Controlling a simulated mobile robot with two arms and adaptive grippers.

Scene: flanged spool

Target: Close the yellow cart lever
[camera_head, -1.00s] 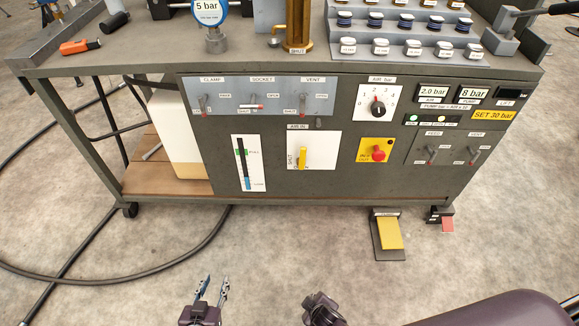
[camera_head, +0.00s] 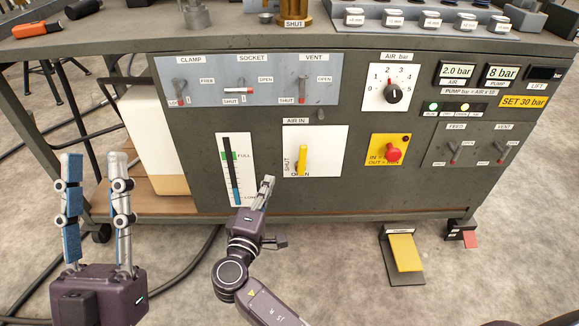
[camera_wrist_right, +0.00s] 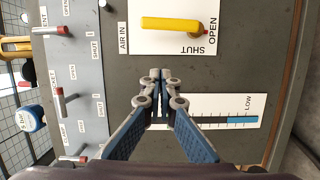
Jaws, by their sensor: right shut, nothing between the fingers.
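The yellow lever (camera_head: 302,160) is on a white AIR IN plate (camera_head: 330,150) on the cart's front panel. It stands vertical, with the OPEN label by its lower end and SHUT written sideways to its left. In the right wrist view the lever (camera_wrist_right: 170,24) lies across the top, its reddish end towards OPEN. My right gripper (camera_head: 267,183) is just below and left of the lever, apart from it. Its fingertips (camera_wrist_right: 160,75) are together and empty. My left gripper (camera_head: 95,160) is at the far left, its fingers apart with nothing between them.
The level gauge (camera_head: 233,170) is just left of my right gripper. Toggle switches (camera_head: 238,90) are above, and a red button (camera_head: 393,154) is to the right. A yellow pedal (camera_head: 405,253) stands on the floor. An orange-handled tool (camera_head: 36,28) lies on the cart top.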

